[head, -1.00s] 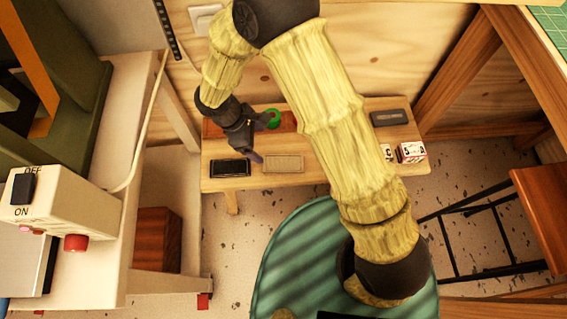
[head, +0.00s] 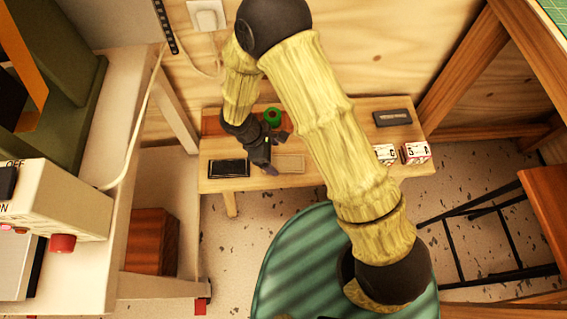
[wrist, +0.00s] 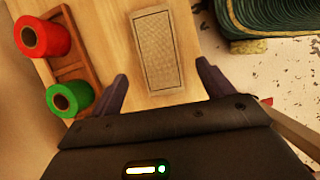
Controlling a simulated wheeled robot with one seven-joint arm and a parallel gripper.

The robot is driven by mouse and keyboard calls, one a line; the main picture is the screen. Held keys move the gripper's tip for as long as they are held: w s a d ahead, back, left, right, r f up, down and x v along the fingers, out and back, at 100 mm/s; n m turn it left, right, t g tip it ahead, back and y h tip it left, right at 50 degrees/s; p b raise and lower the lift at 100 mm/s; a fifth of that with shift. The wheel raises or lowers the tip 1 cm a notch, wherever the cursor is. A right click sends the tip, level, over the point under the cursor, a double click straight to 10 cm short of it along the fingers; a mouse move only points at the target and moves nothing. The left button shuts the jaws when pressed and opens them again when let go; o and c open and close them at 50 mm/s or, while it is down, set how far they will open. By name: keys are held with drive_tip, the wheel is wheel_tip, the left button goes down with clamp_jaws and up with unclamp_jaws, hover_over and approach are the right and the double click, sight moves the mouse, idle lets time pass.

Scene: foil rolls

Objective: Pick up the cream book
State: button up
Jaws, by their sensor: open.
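The cream book (head: 290,164) lies flat on the small wooden table (head: 330,181), partly covered by my gripper in the head view. In the wrist view the cream book (wrist: 158,50) is a pale, finely patterned rectangle with a thin border, seen beyond and between my two fingers. My gripper (wrist: 162,74) is open and empty, with one fingertip to each side of the book's near end in that picture. In the head view my gripper (head: 273,152) is over the book's left end. I cannot tell its exact height above the book.
A green roll (wrist: 68,98) and a red roll (wrist: 42,36) stand by a brown wooden rack (wrist: 70,50). A black-framed item (head: 228,168) lies left of the book. A dark block (head: 392,117) and two small printed boxes (head: 416,152) are at the table's right.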

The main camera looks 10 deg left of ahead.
sight(283, 163)
drive_tip(key=b+x, duration=0.1)
drive_tip(key=x, duration=0.3)
drive_tip(key=shift+w+d+f+b, duration=0.2)
drive_tip(key=shift+d+f+b, duration=0.05)
drive_tip(key=shift+d+b, duration=0.1)
drive_tip(key=shift+c, duration=0.4)
drive_tip(key=c, duration=1)
